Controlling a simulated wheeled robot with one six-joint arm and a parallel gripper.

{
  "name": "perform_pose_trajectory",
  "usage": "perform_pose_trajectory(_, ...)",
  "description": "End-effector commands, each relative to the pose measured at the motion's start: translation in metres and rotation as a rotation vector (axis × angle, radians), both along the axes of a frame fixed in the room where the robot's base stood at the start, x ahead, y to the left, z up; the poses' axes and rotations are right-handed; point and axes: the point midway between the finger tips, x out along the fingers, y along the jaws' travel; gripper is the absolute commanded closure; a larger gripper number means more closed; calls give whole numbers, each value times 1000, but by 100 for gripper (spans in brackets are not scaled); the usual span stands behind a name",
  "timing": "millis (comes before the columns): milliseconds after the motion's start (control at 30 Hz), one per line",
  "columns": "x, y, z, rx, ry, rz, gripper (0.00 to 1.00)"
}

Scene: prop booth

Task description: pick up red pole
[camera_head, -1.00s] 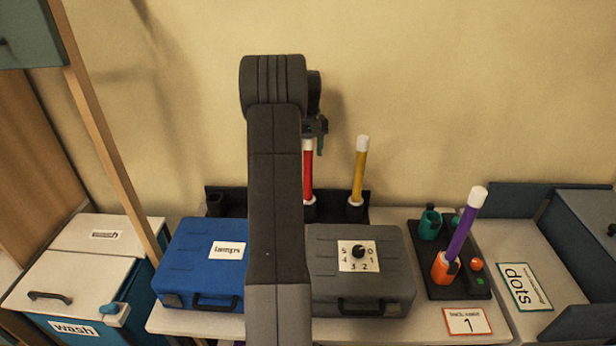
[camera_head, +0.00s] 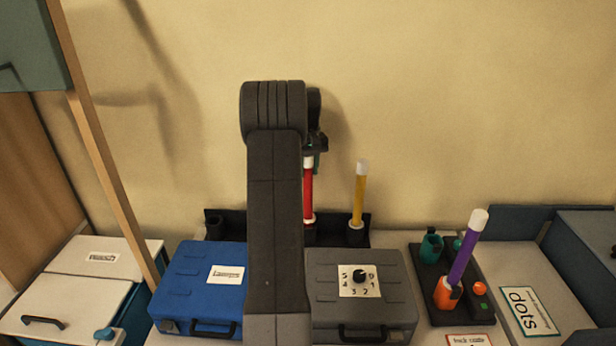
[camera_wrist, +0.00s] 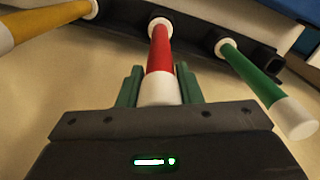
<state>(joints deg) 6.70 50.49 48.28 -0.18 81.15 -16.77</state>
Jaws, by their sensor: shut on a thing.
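The red pole (camera_head: 309,192), with a white top and a white collar near its foot, stands upright over the black rack (camera_head: 222,235) behind the cases. Its collar sits slightly higher than the yellow pole's collar. I cannot tell if its foot is clear of the socket. My gripper (camera_head: 319,160) is at its top, partly hidden by my arm. In the wrist view, the green fingers of my gripper (camera_wrist: 160,87) are shut on the white end of the red pole (camera_wrist: 161,48).
A yellow pole (camera_head: 359,195) stands to the right in the rack. A green pole (camera_wrist: 250,72) shows in the wrist view. A blue case (camera_head: 200,285) and a grey dial case (camera_head: 335,265) stand in front. A purple pole (camera_head: 467,250) stands at right. The wall is close behind.

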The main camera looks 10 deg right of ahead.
Motion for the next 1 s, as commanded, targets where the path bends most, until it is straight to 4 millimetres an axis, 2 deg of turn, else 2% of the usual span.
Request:
perform_pose_trajectory(600, 1, 0, 129, 0, -4, 0, 100)
perform_pose_trajectory(800, 1, 0, 152, -1, -2, 0, 100)
perform_pose_trajectory(1000, 0, 0, 160, 0, 0, 0, 100)
